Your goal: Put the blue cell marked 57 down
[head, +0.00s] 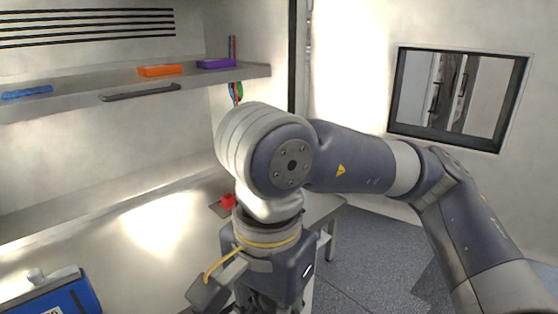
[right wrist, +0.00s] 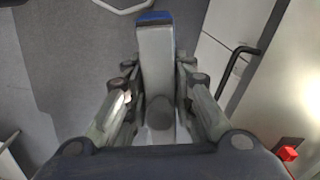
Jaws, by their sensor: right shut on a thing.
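My right gripper (right wrist: 157,85) is shut on a narrow cell (right wrist: 155,50) with a grey top and a blue end, in the right wrist view. No number shows on it from this angle. In the head view my right arm hangs over the bench's right end, and the gripper (head: 268,308) is cut off at the bottom edge, so the cell is hidden there. Another blue cell (head: 72,299) with a grey top and a white knob is at the bottom left; its label is cut off. My left gripper is not in view.
The bench top (head: 135,235) is largely bare. A red button (head: 228,201) sits near its right end; it also shows in the right wrist view (right wrist: 287,153). A black handle (right wrist: 237,72) is on the cabinet front. Grey floor (right wrist: 75,60) lies below the held cell. A shelf (head: 110,90) runs above.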

